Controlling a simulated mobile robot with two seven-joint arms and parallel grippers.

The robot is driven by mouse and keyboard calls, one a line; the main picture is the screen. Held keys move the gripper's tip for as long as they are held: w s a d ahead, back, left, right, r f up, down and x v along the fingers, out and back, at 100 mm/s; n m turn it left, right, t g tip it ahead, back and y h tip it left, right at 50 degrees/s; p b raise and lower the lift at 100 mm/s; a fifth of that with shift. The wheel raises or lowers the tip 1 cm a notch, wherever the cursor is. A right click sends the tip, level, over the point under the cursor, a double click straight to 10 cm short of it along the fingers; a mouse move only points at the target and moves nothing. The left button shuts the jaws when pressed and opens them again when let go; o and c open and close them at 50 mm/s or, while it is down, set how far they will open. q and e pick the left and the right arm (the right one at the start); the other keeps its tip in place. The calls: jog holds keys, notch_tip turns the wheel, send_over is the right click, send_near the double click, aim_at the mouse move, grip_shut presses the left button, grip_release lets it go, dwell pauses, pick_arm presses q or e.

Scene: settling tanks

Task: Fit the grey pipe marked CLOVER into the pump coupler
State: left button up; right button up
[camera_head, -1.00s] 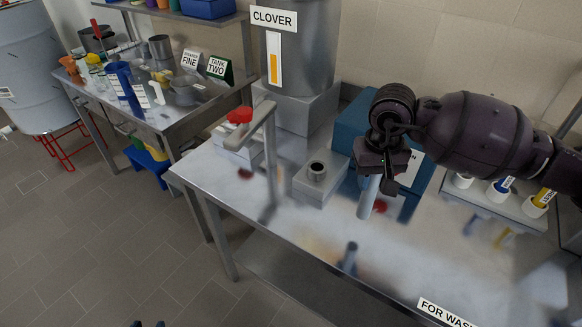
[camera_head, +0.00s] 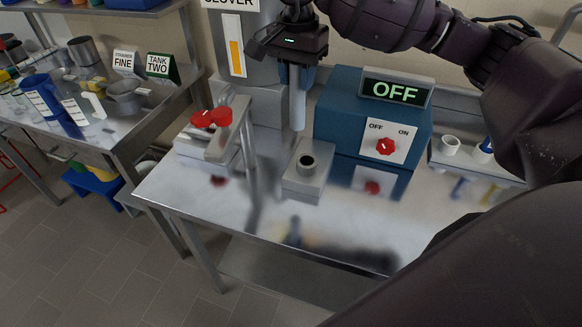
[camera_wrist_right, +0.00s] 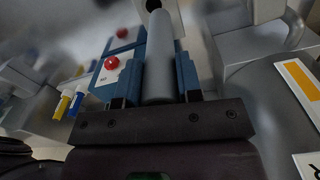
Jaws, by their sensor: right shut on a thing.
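My right gripper (camera_head: 296,60) is shut on a plain grey pipe (camera_head: 297,100), which hangs upright below it. In the right wrist view the pipe (camera_wrist_right: 158,70) lies between the two blue fingers; no marking shows on it. A sign reading CLOVER (camera_head: 230,3), cut by the top edge, is on the grey tank behind. My left gripper is not in view.
A blue pump box (camera_head: 340,118) with an OFF display (camera_head: 396,90) and red knob (camera_head: 386,146) stands right of the coupler. A grey tap stand with red handles (camera_head: 212,118) stands left. White holders (camera_head: 450,146) are at the right.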

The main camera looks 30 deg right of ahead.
notch_tip(320, 180, up, 6)
jog(key=d+m+b, duration=0.1)
jog(key=d+m, duration=0.2)
jog(key=m, duration=0.5)
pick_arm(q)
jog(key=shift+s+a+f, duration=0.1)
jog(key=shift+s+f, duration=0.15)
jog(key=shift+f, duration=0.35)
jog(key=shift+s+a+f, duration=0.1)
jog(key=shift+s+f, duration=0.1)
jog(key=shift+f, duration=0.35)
pick_arm(e)
notch_tip(320, 180, down, 20)
jog(key=shift+s, duration=0.2)
jog(key=shift+a, duration=0.1)
jog(key=shift+f+b, duration=0.2)
jog(key=shift+b, duration=0.1)
jog(key=o, duration=0.9)
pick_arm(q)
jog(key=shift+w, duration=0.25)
pick_arm(e)
jog(key=shift+o, duration=0.3)
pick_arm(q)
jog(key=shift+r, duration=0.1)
pick_arm(e)
jog(key=shift+r, duration=0.15)
